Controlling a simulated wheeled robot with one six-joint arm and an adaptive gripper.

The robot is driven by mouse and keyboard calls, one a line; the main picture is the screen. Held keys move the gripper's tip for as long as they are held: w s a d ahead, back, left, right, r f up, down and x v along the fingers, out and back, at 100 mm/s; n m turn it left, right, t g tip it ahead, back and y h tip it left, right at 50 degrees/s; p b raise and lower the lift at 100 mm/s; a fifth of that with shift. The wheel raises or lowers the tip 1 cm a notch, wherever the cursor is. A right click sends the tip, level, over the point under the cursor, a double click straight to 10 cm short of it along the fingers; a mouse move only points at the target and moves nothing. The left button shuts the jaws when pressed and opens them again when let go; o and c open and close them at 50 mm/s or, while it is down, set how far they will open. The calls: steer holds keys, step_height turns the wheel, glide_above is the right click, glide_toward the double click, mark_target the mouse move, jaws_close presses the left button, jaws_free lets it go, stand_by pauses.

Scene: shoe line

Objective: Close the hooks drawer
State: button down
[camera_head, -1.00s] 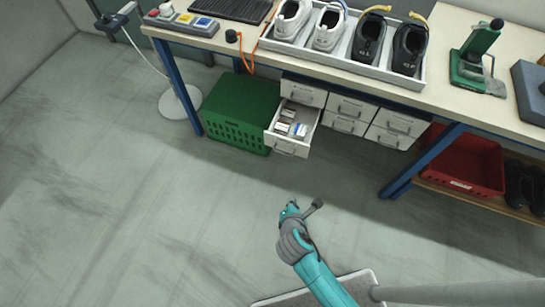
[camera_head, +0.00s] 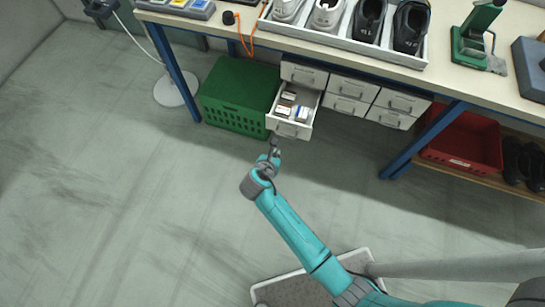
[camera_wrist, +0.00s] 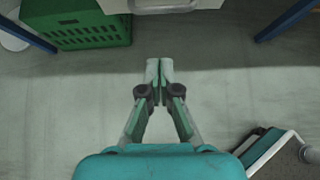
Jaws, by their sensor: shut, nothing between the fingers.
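The hooks drawer (camera_head: 289,128) is the lower left drawer of the white unit under the workbench. It is pulled out, with several small boxes (camera_head: 285,111) inside. My gripper (camera_head: 274,147) is just in front of and below its front panel in the head view. In the wrist view my gripper (camera_wrist: 159,64) has its fingertips together with nothing between them. The drawer front with its handle (camera_wrist: 163,6) shows at the top edge there, a little beyond the fingertips. I cannot tell whether they touch; a gap shows in the wrist view.
A green crate (camera_head: 235,122) stands on the floor directly left of the open drawer. The other white drawers (camera_head: 349,97) are shut. A blue table leg (camera_head: 398,166) and a red crate (camera_head: 462,150) are to the right. The floor in front is clear.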

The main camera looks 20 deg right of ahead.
steer(key=w+d+f, duration=0.1)
steer(key=w+d, duration=0.3)
steer(key=w, duration=0.1)
steer(key=shift+w+f, duration=0.1)
stand_by(0.4)
glide_toward(295, 108)
steer(key=w+d, duration=0.1)
steer(key=w, duration=0.1)
steer(key=w+d+f, duration=0.1)
steer(key=d, duration=0.1)
steer(key=w+d+f, duration=0.1)
steer(key=w, duration=0.1)
steer(key=shift+w+d+f, duration=0.15)
steer(key=shift+w+f, duration=0.05)
steer(key=shift+w, duration=0.15)
steer(key=shift+w+d+r, duration=0.15)
steer(key=shift+w, duration=0.1)
steer(key=shift+r, duration=0.1)
